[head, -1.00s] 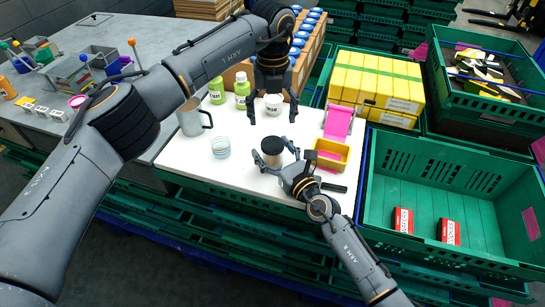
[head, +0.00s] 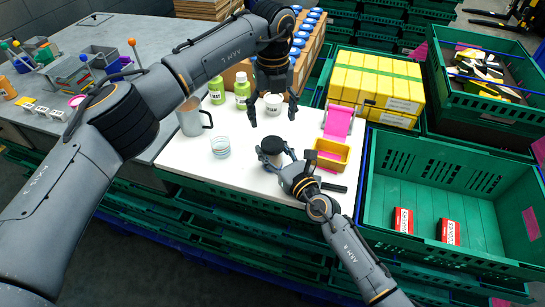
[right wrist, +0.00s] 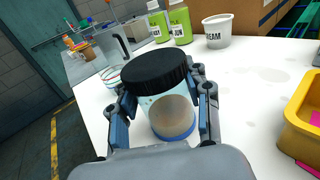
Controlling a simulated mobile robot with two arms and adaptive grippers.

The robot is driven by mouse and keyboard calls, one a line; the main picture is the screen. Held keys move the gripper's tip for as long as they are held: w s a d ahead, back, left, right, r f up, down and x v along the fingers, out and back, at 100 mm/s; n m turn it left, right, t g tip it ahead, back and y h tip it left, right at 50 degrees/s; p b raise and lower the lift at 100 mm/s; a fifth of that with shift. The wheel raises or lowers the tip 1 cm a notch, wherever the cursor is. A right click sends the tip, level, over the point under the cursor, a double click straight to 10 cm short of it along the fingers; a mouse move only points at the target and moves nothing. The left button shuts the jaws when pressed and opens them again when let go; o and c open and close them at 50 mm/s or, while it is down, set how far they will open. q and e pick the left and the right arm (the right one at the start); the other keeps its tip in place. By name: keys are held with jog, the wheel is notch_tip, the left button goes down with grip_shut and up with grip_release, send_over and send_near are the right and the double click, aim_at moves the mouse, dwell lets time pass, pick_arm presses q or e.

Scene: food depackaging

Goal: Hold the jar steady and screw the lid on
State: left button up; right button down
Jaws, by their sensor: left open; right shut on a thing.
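The jar (right wrist: 170,118) is clear with pale tan contents and stands on the white worktop. The black ribbed lid (right wrist: 155,72) sits on its mouth; how far it is threaded I cannot tell. The lid also shows in the head view (head: 272,144). My right gripper (head: 272,158) is shut on the jar's body, with fingers on both sides below the lid, as the right wrist view shows (right wrist: 165,112). My left gripper (head: 273,120) is open and empty, pointing down above and behind the jar, apart from the lid.
A glass dish (head: 220,147) and a metal mug (head: 192,121) stand left of the jar. Green bottles (head: 242,90) and a white cup (head: 273,104) are behind. A yellow tray (head: 331,154) lies close on the right. Green crates (head: 455,187) border the worktop.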

aim_at(272, 143)
pick_arm(q)
jog(key=n, duration=0.5)
jog(key=shift+n, duration=0.4)
jog(key=n, duration=0.5)
jog(key=shift+n, duration=0.3)
jog(key=shift+f, duration=4)
jog(key=shift+c, duration=0.6)
